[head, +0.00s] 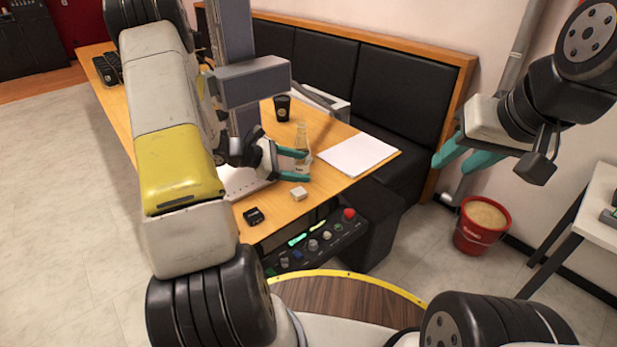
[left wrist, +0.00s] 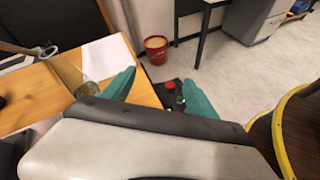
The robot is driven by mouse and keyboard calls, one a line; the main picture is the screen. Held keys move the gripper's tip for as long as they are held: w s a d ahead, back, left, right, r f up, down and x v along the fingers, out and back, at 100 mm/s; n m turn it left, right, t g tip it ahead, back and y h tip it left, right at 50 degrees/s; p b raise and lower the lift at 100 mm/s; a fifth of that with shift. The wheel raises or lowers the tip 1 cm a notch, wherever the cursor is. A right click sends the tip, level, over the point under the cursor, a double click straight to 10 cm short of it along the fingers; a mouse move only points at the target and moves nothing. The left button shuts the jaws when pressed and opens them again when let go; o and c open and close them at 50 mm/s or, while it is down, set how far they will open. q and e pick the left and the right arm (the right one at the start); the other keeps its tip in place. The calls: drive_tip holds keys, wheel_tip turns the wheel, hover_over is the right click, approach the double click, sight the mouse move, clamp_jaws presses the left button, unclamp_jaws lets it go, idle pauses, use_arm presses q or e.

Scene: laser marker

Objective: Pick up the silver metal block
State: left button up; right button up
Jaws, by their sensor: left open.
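The small silver-white block (head: 298,193) lies on the wooden table near its front edge in the head view. My left gripper (head: 305,166) is open and empty, with its teal fingers just behind and above the block, apart from it. In the left wrist view, the open fingers (left wrist: 157,80) show with a gap between them, and I cannot make out the block there. My right gripper (head: 452,166) is open and empty, in the air to the right, well away from the table.
A clear bottle (head: 302,138) stands close behind my left gripper. A black cup (head: 282,108), white paper (head: 357,154) and a small black object (head: 254,216) are on the table (head: 332,181). A control panel (head: 318,243) is below its front edge. A red bucket (head: 481,228) stands on the floor.

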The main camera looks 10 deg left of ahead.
sight(300, 191)
use_arm(q)
drive_tip(key=a+f+n+t, duration=0.1)
drive_tip(key=a+f+n, duration=0.1)
drive_tip(key=f, duration=0.2)
drive_tip(key=w+a+f+n+t+y, duration=0.1)
drive_tip(key=a+f+n, duration=0.1)
drive_tip(key=f, duration=0.2)
drive_tip(key=w+a+f+n+t, duration=0.1)
drive_tip(key=a+f+n, duration=0.1)
drive_tip(key=f, duration=0.2)
drive_tip(key=shift+a+f+n+y, duration=0.3)
drive_tip(key=shift+n, duration=0.1)
drive_tip(key=shift+w+d+f+n+t, duration=0.3)
drive_tip(key=shift+w+d+f+t, duration=0.15)
drive_tip(key=shift+w+f, duration=0.35)
drive_tip(key=x, duration=0.5)
drive_tip(key=shift+w+d+f, duration=0.15)
drive_tip(key=shift+d+f, duration=0.05)
clamp_jaws()
drive_tip(key=shift+r, duration=0.1)
